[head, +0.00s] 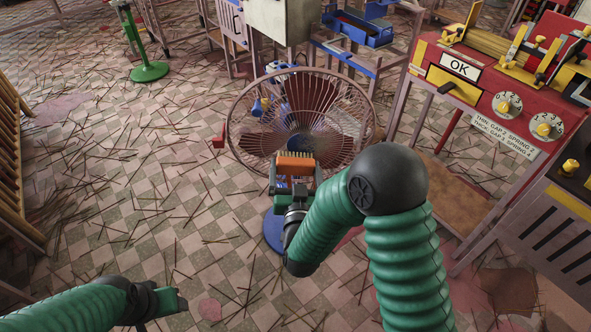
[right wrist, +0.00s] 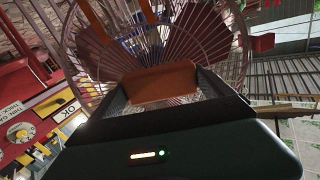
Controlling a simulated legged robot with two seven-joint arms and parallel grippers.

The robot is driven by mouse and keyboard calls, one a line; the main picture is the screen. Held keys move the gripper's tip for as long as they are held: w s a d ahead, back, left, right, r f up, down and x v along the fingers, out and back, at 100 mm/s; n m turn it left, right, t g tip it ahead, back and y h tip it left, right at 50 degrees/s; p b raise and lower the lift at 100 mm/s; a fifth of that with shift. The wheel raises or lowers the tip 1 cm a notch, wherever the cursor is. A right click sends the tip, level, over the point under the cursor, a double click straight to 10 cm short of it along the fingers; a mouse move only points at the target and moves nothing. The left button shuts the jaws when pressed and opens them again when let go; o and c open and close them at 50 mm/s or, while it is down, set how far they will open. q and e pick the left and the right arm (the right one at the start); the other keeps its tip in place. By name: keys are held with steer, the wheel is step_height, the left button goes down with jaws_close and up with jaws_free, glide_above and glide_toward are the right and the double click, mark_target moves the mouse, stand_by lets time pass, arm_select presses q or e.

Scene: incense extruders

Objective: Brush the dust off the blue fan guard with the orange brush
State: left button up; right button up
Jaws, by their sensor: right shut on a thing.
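The fan guard (head: 345,105) is a round wire cage on a standing fan in the upper middle of the head view. Its wires look brown and dusty, with a dark blue hub at the centre. It fills the top of the right wrist view (right wrist: 215,50). My right gripper (head: 293,180) is shut on the orange brush (head: 295,160) in front of the guard's lower part. The brush block also shows between the fingers in the right wrist view (right wrist: 165,85). I cannot tell whether its bristles touch the wires. My left gripper (head: 165,302) is low at left, away from the fan; its jaws are unclear.
A red machine (head: 500,80) with dials and an OK sign stands at right. A blue tray (head: 358,30) sits behind the fan. A wooden rack (head: 15,160) is at the left edge. Thin sticks litter the checkered floor (head: 130,190), which is otherwise open at left.

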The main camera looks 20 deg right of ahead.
steer(key=shift+x, duration=0.8)
steer(key=shift+d, duration=0.15)
